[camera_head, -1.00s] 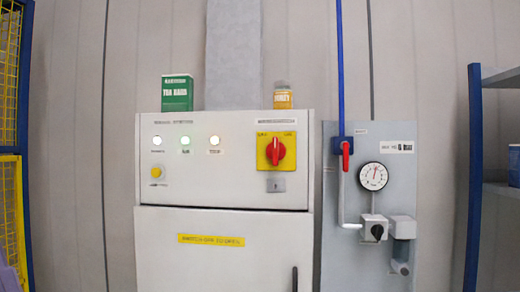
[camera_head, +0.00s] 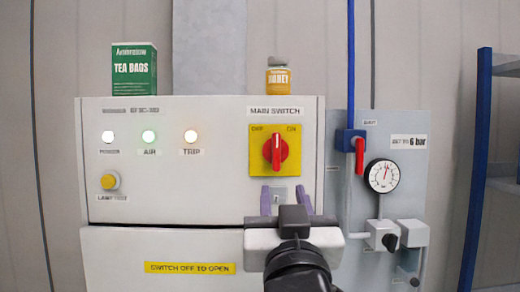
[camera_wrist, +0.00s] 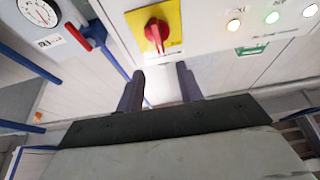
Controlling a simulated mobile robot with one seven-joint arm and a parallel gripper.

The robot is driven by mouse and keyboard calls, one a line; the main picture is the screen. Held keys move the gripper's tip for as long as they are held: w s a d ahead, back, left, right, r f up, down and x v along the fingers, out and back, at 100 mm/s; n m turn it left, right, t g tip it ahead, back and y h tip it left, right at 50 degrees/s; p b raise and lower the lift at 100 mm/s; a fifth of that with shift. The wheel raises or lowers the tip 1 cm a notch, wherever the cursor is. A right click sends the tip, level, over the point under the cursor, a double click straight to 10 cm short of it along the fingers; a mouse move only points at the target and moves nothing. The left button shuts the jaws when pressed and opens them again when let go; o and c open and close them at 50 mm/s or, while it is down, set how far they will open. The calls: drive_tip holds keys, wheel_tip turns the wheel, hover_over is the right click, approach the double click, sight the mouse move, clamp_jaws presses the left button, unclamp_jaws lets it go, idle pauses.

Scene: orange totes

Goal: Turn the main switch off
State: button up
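The main switch is a round red knob (camera_head: 275,150) on a yellow plate (camera_head: 257,166), on the white cabinet's upper panel under a "MAIN SWITCH" label. Its handle points straight up and down in the head view. Small words at the plate's upper corners are hard to read. My gripper (camera_head: 282,197) is just below the plate in the head view, its two purple fingers apart with nothing between them. In the wrist view the knob (camera_wrist: 157,34) is ahead of my open fingers (camera_wrist: 160,82), with a gap between.
The white cabinet (camera_head: 225,190) has lit lamps and a yellow lamp button (camera_head: 109,181). A green tea box (camera_head: 134,70) and honey jar (camera_head: 279,78) stand on top. Right of it are a red valve handle (camera_head: 360,156), a gauge (camera_head: 384,176) and a blue-posted shelf (camera_head: 477,160).

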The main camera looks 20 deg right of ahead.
sight(277, 151)
drive_tip(key=p+x, duration=1.2)
drive_tip(key=x, duration=0.1)
drive_tip(key=shift+w+d, duration=0.2)
drive_tip(key=shift+w, duration=0.05)
drive_tip(key=shift+r, duration=0.1)
drive_tip(key=shift+c, duration=0.5)
clamp_jaws()
